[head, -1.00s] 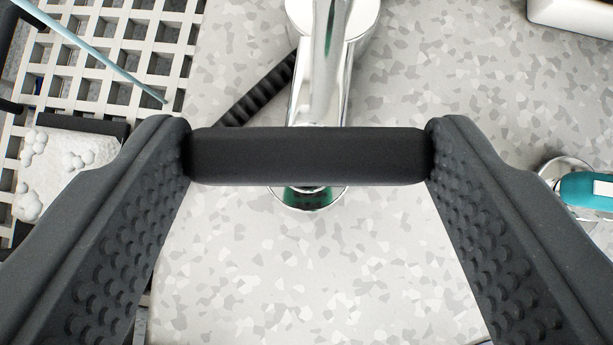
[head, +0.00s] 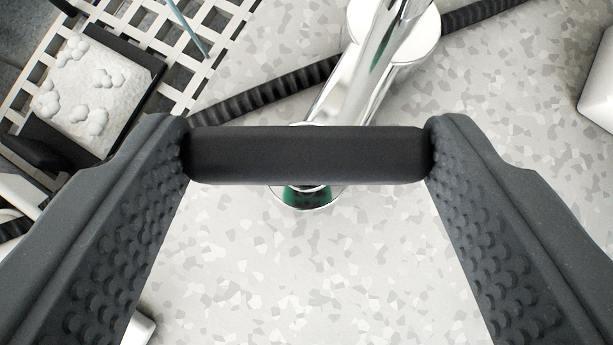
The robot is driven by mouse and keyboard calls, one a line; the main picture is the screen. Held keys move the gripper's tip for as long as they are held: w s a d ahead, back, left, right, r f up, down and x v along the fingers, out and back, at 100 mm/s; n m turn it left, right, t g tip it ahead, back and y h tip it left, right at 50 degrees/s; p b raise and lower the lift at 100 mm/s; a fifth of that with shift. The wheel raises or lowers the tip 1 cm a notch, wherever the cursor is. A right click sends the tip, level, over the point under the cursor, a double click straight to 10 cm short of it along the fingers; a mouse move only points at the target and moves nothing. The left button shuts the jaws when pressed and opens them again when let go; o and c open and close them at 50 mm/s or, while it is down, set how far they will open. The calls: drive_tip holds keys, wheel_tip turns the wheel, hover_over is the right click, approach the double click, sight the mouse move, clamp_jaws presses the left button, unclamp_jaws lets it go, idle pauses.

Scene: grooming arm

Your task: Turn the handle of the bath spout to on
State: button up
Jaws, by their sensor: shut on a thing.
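The handle (head: 306,156) of the bath spout is a black bar lying level across the middle of the head view. My gripper (head: 307,152) is shut on it, with one dark ribbed finger pressed on each end. The chrome bath spout (head: 357,95) runs from behind the handle up and to the right to a round chrome part. A chrome and green round end (head: 306,197) shows just below the handle. The middle of the spout body behind the bar is hidden.
A black ribbed hose (head: 262,97) passes behind the spout. At the upper left are a white grid rack (head: 150,28), a light blue rod (head: 187,28) and a dark-edged block with white foam-like lumps (head: 92,85). A white object (head: 600,88) stands at the right edge.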

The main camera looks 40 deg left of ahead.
drive_tip(key=shift+a+r+n+y, duration=0.2)
drive_tip(key=shift+n+y, duration=0.1)
drive_tip(key=shift+n, duration=0.2)
drive_tip(key=shift+f+n+g, duration=0.1)
drive_tip(key=shift+n+g, duration=0.2)
drive_tip(key=shift+f+n+g+y+b, duration=0.15)
drive_tip(key=shift+n+g+y+b, duration=0.2)
drive_tip(key=shift+b, duration=0.75)
drive_tip(key=shift+f+n+g+b, duration=0.1)
drive_tip(key=shift+n+g+b, duration=0.3)
drive_tip(key=shift+b, duration=0.85)
drive_tip(key=n+b, duration=0.1)
drive_tip(key=b, duration=0.2)
drive_tip(key=n+g+y+b, duration=0.1)
drive_tip(key=b, duration=0.2)
drive_tip(key=shift+w+d+f, duration=0.1)
drive_tip(key=shift+d+f, duration=0.05)
drive_tip(key=shift+f, duration=0.1)
drive_tip(key=n+g+b, duration=0.1)
drive_tip(key=n+b, duration=0.1)
drive_tip(key=b, duration=0.2)
drive_tip(key=shift+g, duration=0.25)
drive_tip(key=n+g+b, duration=0.2)
drive_tip(key=b, duration=0.1)
drive_tip(key=shift+w+y, duration=0.25)
drive_tip(key=shift+r+n+g+b, duration=0.1)
drive_tip(key=shift+n+g+b, duration=0.4)
drive_tip(key=shift+n+g, duration=0.5)
drive_tip(key=shift+n, duration=0.65)
